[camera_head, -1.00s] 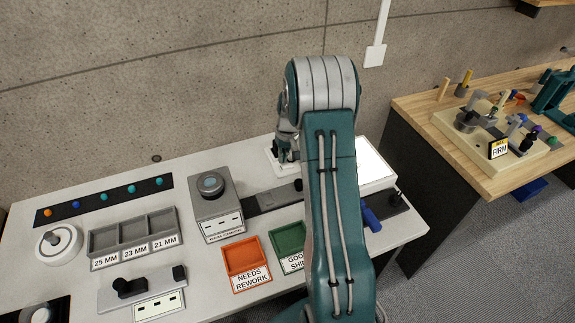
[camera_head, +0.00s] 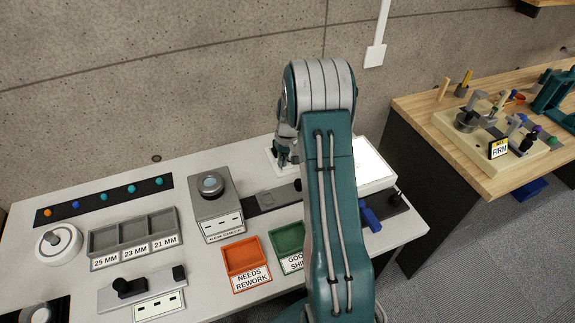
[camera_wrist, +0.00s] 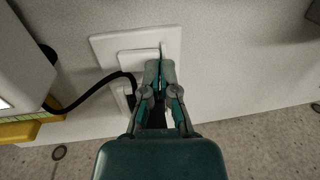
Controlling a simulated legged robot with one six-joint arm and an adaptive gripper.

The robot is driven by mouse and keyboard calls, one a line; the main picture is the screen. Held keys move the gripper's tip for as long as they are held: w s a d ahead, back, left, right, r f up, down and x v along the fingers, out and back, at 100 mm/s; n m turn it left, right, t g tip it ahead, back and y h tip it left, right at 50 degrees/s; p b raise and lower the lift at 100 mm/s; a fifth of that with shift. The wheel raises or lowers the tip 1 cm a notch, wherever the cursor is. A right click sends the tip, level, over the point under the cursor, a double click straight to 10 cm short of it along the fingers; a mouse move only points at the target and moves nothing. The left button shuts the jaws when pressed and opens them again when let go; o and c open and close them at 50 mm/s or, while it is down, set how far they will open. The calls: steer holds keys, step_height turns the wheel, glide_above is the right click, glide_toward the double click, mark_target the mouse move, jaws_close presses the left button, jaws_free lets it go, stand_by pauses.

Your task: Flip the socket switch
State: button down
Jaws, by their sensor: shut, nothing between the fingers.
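The socket is a white plate (camera_wrist: 104,45) with a raised inner part, lying on the grey-white bench in the wrist view. A black cable runs to it from the left. In the head view the socket plate (camera_head: 272,158) shows just left of my arm, partly hidden. My gripper (camera_wrist: 160,64) is shut and empty, its fingertips over the inner part of the plate near its right side. The fingers hide the switch, and I cannot tell whether they touch it. In the head view my gripper (camera_head: 282,160) is over the plate.
A white flat box (camera_head: 372,165) stands right of my arm. A grey device with a round knob (camera_head: 210,185) is to the left. An orange tray (camera_head: 246,258) and a green tray (camera_head: 287,238) lie in front. The wall is close behind.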

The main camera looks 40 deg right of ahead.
steer(key=shift+f, duration=0.25)
stand_by(0.3)
steer(key=shift+s+d+r, duration=0.1)
steer(key=shift+d+r, duration=0.15)
steer(key=shift+r, duration=1.55)
steer(key=shift+d+r, duration=0.2)
steer(key=shift+r, duration=1.55)
